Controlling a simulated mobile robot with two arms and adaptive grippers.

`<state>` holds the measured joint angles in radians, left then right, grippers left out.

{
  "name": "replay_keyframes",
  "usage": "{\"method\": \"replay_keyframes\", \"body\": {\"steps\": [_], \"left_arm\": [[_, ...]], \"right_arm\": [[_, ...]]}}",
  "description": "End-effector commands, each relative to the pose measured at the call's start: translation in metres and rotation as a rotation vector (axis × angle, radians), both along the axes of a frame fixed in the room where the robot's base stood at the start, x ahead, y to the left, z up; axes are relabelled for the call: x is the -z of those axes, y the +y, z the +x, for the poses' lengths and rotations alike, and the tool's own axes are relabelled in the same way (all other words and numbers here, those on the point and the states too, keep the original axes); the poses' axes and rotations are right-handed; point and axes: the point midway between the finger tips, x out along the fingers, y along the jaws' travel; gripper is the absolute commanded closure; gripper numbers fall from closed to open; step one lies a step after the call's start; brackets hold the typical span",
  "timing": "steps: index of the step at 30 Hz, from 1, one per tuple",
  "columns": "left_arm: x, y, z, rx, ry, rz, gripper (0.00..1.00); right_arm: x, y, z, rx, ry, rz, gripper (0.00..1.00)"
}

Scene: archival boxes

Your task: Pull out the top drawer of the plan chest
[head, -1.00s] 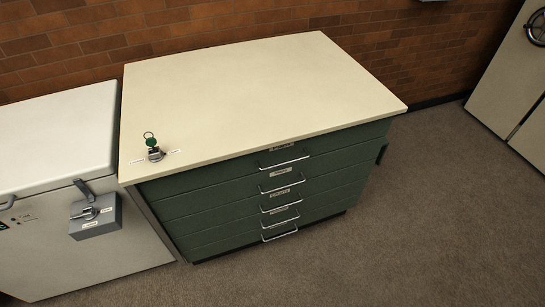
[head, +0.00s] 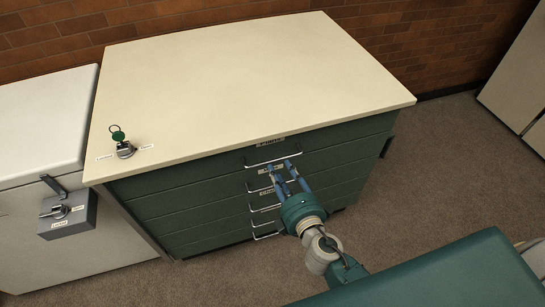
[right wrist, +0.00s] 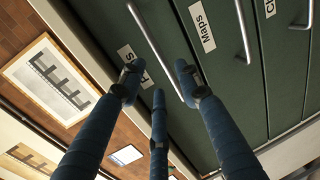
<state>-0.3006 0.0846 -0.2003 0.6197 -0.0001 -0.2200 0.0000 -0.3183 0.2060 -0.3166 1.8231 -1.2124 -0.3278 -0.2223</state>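The plan chest has a pale top (head: 250,80) and green drawers with wire handles and white labels. The top drawer (head: 190,181) looks shut, flush with the front. Its handle (head: 272,162) is just under the top's front edge; the handle (right wrist: 153,45) also shows in the right wrist view. My right gripper (head: 280,168) is in front of the upper drawers. Its blue fingers (right wrist: 160,82) are spread, with the top handle's bar running between them, not visibly gripped. The exact depth is unclear. My left gripper is not in view.
A white cabinet (head: 40,125) with a grey switch box (head: 67,214) stands close on the chest's left. A brick wall (head: 200,22) is behind. Carpeted floor (head: 440,160) is open on the right, with a pale cabinet (head: 515,85) beyond it.

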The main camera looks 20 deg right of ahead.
Motion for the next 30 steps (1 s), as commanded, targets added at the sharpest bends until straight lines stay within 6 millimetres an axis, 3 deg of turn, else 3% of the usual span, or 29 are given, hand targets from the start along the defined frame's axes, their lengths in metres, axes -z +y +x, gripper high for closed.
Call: {"method": "replay_keyframes", "body": {"steps": [3,10,23,28,30], "left_arm": [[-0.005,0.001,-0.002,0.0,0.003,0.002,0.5],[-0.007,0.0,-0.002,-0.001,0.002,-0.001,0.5],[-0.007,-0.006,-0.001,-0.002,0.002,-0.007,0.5],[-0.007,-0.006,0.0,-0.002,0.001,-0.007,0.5],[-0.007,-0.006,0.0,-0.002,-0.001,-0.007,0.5]], "right_arm": [[0.003,0.001,0.025,0.001,-0.001,0.0,0.66],[0.011,0.002,0.057,0.0,0.0,0.001,0.66],[0.014,0.002,0.066,0.0,0.002,0.002,0.66],[0.014,0.002,0.066,0.0,0.002,0.002,1.0],[0.014,0.002,0.066,0.0,0.002,0.002,1.0]]}}
